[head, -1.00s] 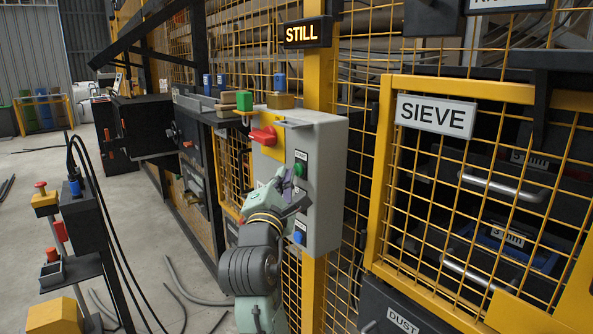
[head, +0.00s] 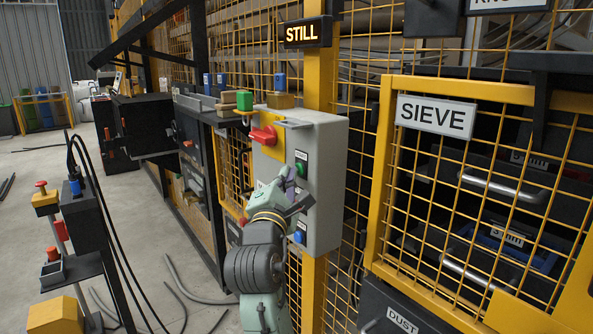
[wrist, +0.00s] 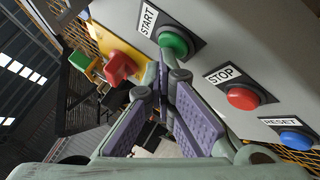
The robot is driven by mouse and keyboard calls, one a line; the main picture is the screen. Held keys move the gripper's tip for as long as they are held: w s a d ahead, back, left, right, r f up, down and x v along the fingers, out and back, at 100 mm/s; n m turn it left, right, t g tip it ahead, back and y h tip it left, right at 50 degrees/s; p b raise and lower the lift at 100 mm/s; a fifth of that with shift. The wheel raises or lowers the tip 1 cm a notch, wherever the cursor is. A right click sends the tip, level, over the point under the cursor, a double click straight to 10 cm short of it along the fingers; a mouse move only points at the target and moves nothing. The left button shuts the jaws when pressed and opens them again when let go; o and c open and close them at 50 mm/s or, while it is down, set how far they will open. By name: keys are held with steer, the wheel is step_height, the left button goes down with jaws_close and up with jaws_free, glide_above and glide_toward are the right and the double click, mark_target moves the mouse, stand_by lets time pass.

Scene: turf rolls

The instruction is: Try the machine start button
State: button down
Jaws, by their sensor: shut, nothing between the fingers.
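The green START button (head: 301,170) is on the front of a grey control box (head: 325,190). It also shows in the wrist view, below its START label (wrist: 174,43). My gripper (head: 290,181) is shut and empty, with its tips just left of and below the green button. In the wrist view my gripper (wrist: 165,76) points toward the button, with a small apparent gap; contact cannot be told. The red STOP button (wrist: 242,97) and blue RESET button (wrist: 296,139) show in the wrist view. In the head view my gripper hides STOP.
A red switch handle (head: 264,135) on a yellow plate sits on the box, up and left of my gripper. A lit sign (head: 307,33) reads STILL. The yellow mesh SIEVE door (head: 436,116) stands right. A button stand (head: 85,220) is left.

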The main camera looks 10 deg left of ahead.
steer(key=shift+s+a, duration=0.5)
steer(key=shift+s, duration=0.1)
steer(key=shift+s+a+p, duration=0.6)
steer(key=shift+s+a, duration=1.2)
